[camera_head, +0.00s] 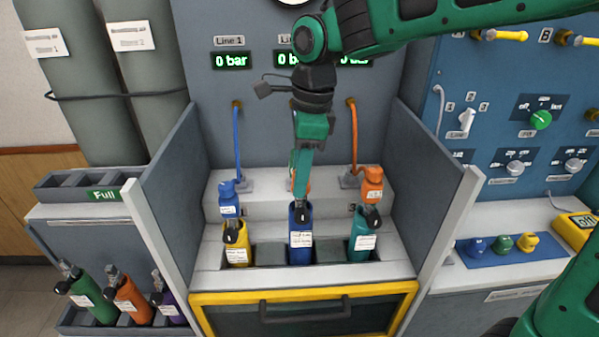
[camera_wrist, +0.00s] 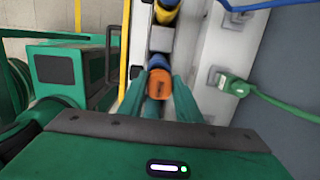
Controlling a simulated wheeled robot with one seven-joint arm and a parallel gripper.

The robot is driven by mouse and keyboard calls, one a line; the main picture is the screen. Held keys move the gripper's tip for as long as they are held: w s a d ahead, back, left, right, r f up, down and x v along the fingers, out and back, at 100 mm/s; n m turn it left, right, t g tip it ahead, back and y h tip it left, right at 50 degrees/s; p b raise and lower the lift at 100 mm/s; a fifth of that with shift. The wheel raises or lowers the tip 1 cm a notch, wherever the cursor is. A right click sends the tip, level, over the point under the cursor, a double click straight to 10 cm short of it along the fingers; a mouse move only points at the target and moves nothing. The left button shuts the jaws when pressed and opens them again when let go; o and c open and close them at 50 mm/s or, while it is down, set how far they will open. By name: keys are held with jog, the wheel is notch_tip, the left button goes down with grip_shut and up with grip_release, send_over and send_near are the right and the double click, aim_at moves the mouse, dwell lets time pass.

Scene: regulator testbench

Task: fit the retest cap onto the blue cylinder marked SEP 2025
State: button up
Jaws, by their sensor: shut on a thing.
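The blue cylinder (camera_head: 301,238) stands upright in the middle bay of the bench. Its white label is too small to read. My gripper (camera_head: 301,188) is above it, pointing down, with its fingertips around the cylinder's top in the picture. In the wrist view, my gripper (camera_wrist: 160,92) is shut on an orange piece with dark marks, which I take for the retest cap (camera_wrist: 158,80). A blue top, likely the blue cylinder (camera_wrist: 156,62), shows just beyond it. The fingers mostly hide the cap in the head view. I cannot tell whether cap and cylinder touch.
A yellow cylinder (camera_head: 237,247) with a blue regulator and a teal cylinder (camera_head: 361,243) with an orange regulator (camera_head: 372,185) flank the middle bay. A green hose fitting (camera_wrist: 234,86) is close by. Side walls (camera_head: 436,195) bound the bench. Several cylinders stand at lower left.

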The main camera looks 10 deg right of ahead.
jog(key=shift+f, duration=0.35)
jog(key=o, duration=1.1)
jog(key=r, duration=0.3)
jog(key=d+r, duration=0.1)
jog(key=r, duration=0.6)
jog(key=shift+w+d, duration=0.1)
jog(key=shift+d, duration=0.05)
jog(key=shift+r, duration=0.35)
